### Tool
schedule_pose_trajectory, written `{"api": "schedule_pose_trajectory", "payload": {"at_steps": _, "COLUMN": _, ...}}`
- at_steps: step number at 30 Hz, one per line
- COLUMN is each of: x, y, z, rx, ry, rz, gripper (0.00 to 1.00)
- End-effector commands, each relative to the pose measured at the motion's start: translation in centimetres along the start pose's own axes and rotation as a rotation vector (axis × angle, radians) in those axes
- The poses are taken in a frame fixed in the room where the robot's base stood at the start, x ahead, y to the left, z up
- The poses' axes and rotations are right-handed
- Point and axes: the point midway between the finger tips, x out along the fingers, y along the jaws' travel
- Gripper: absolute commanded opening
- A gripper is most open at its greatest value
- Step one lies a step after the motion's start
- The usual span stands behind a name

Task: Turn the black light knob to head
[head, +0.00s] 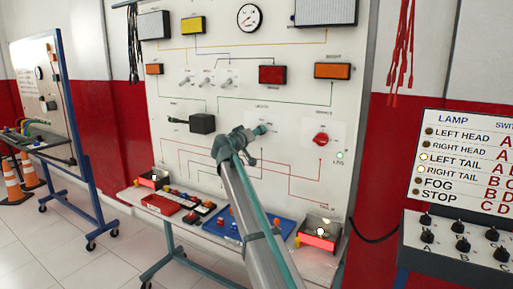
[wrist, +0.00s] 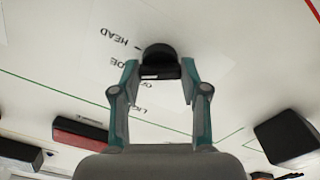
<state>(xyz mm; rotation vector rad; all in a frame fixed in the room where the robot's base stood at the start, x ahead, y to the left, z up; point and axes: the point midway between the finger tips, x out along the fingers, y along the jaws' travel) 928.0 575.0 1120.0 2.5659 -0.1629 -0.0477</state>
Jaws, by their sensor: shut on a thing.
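The black light knob (wrist: 160,52) sits on the white panel, in the upper middle of the wrist view. My gripper (wrist: 159,72) is shut on it, one teal finger on each side. A short pale mark shows on the knob between the fingers. The upside-down HEAD label (wrist: 119,35) is left of the knob, with a partly hidden label ending in DE below it. Which label the knob points to, I cannot tell. In the head view my gripper (head: 262,130) is at the panel and hides the knob.
A red knob (head: 320,139) is to the right on the panel, and a black box (head: 202,123) to the left. A shelf below holds trays and lit lamps. On the lamp chart (head: 465,160), the LEFT TAIL and RIGHT TAIL dots are bright.

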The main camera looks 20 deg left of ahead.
Motion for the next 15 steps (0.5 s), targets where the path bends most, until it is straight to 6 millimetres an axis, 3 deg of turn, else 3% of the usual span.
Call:
{"api": "schedule_pose_trajectory", "payload": {"at_steps": 1, "x": 0.06, "y": -0.55, "z": 0.72, "rx": 0.043, "ry": 0.001, "rz": 0.001, "gripper": 0.10}}
{"api": "schedule_pose_trajectory", "payload": {"at_steps": 15, "x": 0.03, "y": -0.33, "z": 0.44, "rx": 0.432, "ry": 0.000, "rz": 0.001, "gripper": 0.10}}
